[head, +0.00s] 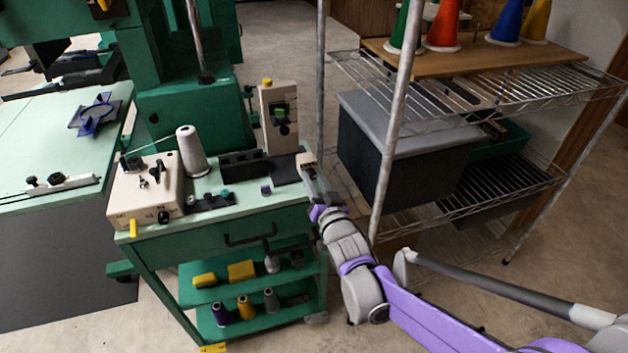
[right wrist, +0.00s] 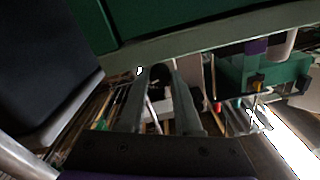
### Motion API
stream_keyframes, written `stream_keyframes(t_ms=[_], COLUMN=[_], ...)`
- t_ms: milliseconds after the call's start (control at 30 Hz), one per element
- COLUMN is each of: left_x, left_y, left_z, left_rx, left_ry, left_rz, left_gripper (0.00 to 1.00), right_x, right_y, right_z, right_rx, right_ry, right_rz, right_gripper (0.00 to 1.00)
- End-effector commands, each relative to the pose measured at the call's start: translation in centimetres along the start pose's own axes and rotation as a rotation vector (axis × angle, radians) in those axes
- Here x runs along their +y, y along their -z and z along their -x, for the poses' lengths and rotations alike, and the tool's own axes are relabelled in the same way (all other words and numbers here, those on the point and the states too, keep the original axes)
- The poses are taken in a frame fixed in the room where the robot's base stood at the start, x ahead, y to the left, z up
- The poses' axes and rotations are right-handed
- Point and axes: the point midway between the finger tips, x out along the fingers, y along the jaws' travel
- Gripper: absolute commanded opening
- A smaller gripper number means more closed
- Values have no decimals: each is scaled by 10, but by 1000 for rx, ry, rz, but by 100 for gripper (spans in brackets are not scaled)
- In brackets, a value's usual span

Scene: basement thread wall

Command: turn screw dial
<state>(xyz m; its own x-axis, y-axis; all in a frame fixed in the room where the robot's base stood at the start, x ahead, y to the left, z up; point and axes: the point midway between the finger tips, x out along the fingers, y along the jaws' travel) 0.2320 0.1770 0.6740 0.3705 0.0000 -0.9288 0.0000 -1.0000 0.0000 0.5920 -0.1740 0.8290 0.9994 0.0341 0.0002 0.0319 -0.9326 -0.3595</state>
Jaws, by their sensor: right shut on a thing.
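My right gripper (head: 307,172) is at the right edge of the green cart's top, beside a small pale block. In the right wrist view my right gripper (right wrist: 160,78) has its two grey fingers close together around a small dark round piece (right wrist: 157,90). I cannot tell for sure that this piece is the screw dial; the fingers hide much of it. A beige upright panel (head: 267,99) with dark and green knobs stands at the cart's back, apart from the gripper. A beige box (head: 125,200) with dark knobs stands at the cart's left. My left gripper is not in view.
A grey thread cone (head: 191,152) and black trays (head: 246,165) are on the cart top (head: 225,185). A wire shelf rack (head: 480,110) with a dark lidded bin (head: 400,165) and coloured cones stands close at the right. Its upright post (head: 391,130) is near my arm.

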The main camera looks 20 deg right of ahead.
Motion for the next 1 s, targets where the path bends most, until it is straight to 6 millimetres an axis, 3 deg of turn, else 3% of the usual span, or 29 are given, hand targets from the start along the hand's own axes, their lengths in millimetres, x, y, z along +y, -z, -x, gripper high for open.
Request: stream_keyframes(t_ms=[700, 1000], left_x=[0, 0], left_y=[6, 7], left_z=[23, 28], left_rx=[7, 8], left_ry=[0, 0], left_rz=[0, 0], left_gripper=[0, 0], right_x=[0, 0], right_y=[1, 0], right_z=[0, 0], right_rx=[-1, -1], right_ry=[0, 0], right_rz=[542, 693], right_gripper=[0, 0])
